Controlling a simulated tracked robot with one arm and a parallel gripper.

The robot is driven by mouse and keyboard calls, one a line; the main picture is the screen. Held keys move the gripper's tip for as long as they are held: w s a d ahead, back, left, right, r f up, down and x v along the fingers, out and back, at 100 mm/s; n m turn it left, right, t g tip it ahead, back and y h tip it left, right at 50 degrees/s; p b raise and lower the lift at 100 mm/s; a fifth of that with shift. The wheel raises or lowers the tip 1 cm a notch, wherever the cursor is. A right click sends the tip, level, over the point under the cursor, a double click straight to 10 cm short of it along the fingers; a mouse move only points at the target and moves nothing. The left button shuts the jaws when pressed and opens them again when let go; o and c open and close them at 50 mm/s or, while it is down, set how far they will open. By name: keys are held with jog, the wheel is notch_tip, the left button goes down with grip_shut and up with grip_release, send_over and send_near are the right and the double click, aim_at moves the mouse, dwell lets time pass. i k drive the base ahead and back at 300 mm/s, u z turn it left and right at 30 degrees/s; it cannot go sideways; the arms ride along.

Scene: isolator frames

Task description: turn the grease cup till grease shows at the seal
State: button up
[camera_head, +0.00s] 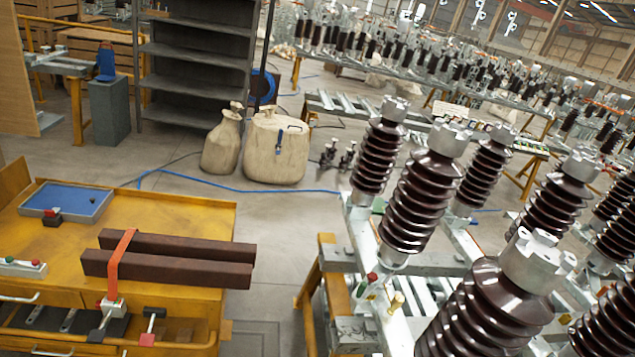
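My gripper is not in view. Brown ribbed insulators, such as the one at the middle (420,205) and the large one at the front (490,305), stand upright on a pale metal frame (440,262) with grey metal caps on top. A small brass-coloured fitting (396,302) stands on the near left part of this frame, beside a small part with a red top (371,279). I cannot tell whether the brass fitting is the grease cup. No seal or grease can be made out at this size.
A yellow workbench (190,215) at the left bears two dark brown bars (165,268) with an orange strap and a blue tray (66,201). Two beige sacks or jugs (275,150) and a blue hose (230,189) lie on the floor behind. Open floor (275,235) separates bench and frame.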

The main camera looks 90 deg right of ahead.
aim_at(398, 300)
jog(key=z, duration=0.05)
jog(key=i, duration=2.2)
jog(key=z, duration=4.2)
jog(key=i, duration=1.25)
jog(key=z, duration=0.05)
